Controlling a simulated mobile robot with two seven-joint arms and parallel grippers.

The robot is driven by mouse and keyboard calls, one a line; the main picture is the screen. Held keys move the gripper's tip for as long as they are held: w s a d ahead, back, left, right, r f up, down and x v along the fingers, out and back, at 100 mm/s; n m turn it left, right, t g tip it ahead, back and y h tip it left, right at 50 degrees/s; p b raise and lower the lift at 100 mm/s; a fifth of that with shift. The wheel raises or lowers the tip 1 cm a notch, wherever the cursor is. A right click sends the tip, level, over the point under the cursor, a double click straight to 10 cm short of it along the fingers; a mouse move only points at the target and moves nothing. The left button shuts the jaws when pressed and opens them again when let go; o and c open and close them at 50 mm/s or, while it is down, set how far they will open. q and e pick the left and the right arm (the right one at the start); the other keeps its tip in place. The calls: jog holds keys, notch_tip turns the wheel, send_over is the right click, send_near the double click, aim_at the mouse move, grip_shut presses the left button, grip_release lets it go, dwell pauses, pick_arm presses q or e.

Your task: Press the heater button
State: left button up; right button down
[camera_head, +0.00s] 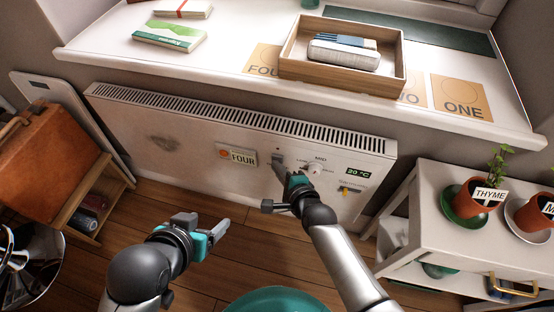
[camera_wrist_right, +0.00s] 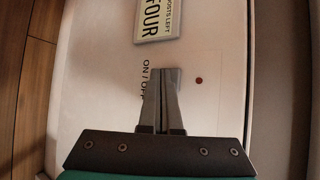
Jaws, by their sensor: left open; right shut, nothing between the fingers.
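The heater (camera_head: 200,135) is a white panel with a dark top grille, below the sill. It bears a "FOUR" plate (camera_head: 242,158), a knob (camera_head: 315,168) and a green "20 °C" display (camera_head: 358,172). My right gripper (camera_head: 277,158) is shut and empty, its fingertips at the heater front between plate and knob. In the right wrist view, the fingertips (camera_wrist_right: 163,72) lie beside the "ON / OFF" lettering (camera_wrist_right: 145,78), with a red dot (camera_wrist_right: 198,81) on the other side. The button is hidden behind the fingers; contact cannot be told. My left gripper (camera_head: 205,224) is open and empty above the floor.
The white sill (camera_head: 225,55) above holds a wooden tray (camera_head: 335,77), books (camera_head: 168,37) and numbered cards (camera_head: 462,98). A white cart (camera_head: 425,235) with potted plants stands at right. A brown case (camera_head: 40,155) on a low shelf stands at left.

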dwell(0.3)
jog(key=shift+s+a+p, duration=0.2)
jog(key=shift+s+p, duration=0.2)
jog(key=shift+s, duration=0.2)
jog(key=shift+s, duration=0.1)
jog(key=s, duration=0.1)
jog(key=s+a+p, duration=0.1)
jog(key=s, duration=0.1)
jog(key=s+a+p, duration=0.1)
jog(key=s, duration=0.1)
jog(key=shift+s, duration=0.25)
jog(key=shift+d, duration=0.1)
dwell(0.3)
